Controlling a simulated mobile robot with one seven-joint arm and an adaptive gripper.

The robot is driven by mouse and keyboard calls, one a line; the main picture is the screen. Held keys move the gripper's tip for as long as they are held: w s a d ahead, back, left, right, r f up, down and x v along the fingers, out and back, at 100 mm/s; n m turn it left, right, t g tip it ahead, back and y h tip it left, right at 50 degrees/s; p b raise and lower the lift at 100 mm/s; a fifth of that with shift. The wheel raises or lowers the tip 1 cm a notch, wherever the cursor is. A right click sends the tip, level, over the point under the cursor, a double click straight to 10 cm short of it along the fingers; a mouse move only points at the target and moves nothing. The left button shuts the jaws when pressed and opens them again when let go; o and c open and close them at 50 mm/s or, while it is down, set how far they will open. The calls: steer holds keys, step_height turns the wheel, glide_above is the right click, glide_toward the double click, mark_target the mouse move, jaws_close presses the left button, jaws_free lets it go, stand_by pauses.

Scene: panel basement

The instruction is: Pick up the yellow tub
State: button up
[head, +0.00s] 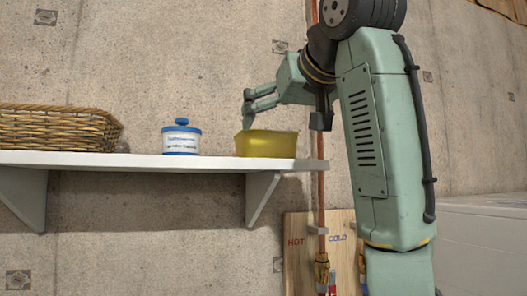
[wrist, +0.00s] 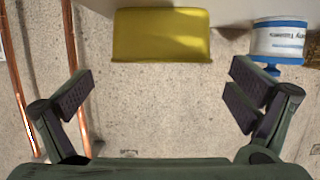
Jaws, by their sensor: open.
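The yellow tub (head: 267,143) stands on the white shelf (head: 150,162) near its right end in the head view. In the wrist view the yellow tub (wrist: 161,35) is at the top centre, ahead of the fingers. My gripper (head: 250,110) is just above the tub's left part in the head view. In the wrist view my gripper (wrist: 158,88) is wide open and empty, with one finger on each side. The tub lies beyond the fingertips, between their lines, and no contact shows. The tub's inside is hidden in the head view.
A white and blue lidded jar (head: 181,138) stands left of the tub; it also shows at the wrist view's right (wrist: 279,41). A wicker basket (head: 55,128) is farther left. Copper pipes (wrist: 78,65) run up the concrete wall near the shelf's right end. Bare shelf separates jar and tub.

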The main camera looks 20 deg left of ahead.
mark_target(267, 139)
steer(key=p+x, duration=0.2)
steer(key=x, duration=0.5)
steer(key=shift+w+a+p, duration=0.25)
steer(key=shift+a+p, duration=0.05)
steer(key=shift+w+a+f, duration=0.15)
steer(key=shift+w+a, duration=0.1)
steer(key=shift+w, duration=0.05)
steer(key=shift+c, duration=0.4)
steer(key=c, duration=0.7)
